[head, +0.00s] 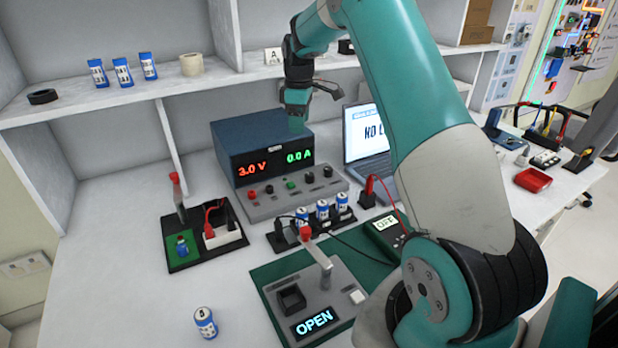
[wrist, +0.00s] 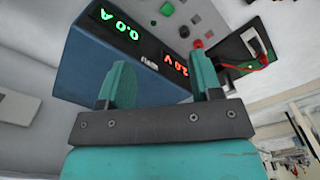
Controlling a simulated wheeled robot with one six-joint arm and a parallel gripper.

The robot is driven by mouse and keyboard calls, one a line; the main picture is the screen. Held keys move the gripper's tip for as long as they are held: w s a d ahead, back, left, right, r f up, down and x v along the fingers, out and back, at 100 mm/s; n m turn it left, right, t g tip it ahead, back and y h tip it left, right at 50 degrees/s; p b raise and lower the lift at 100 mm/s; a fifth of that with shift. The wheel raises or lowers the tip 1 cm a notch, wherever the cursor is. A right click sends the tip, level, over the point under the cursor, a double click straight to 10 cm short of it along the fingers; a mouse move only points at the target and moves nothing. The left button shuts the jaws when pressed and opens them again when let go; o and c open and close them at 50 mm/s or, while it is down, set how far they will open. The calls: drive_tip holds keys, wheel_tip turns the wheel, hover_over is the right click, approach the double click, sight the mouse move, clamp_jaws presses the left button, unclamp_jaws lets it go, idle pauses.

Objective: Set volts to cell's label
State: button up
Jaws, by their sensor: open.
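The blue power supply (head: 262,150) stands at the back of the bench. Its display (head: 254,170) reads 3.0 V in red and 0.0 A in green. Several like cells (head: 322,209) stand in a black holder. My gripper (head: 312,98) is open and empty above the supply's right end. In the wrist view the supply (wrist: 110,65) lies beyond the open fingers (wrist: 161,78).
A black tray (head: 178,262) with a red-handled lever is at left. A laptop (head: 368,140) stands right of the supply.

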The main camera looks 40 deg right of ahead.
sight(309, 174)
drive_tip(key=d+f, duration=0.1)
drive_tip(key=f, duration=0.5)
drive_tip(key=d+f+p, duration=0.1)
drive_tip(key=f, duration=0.5)
drive_tip(key=d+f, duration=0.1)
drive_tip(key=f, duration=0.6)
drive_tip(key=shift+w+d+f+p, duration=0.1)
drive_tip(key=shift+w+d+p, duration=0.05)
drive_tip(key=shift+d+p, duration=0.25)
drive_tip(key=c, duration=0.9)
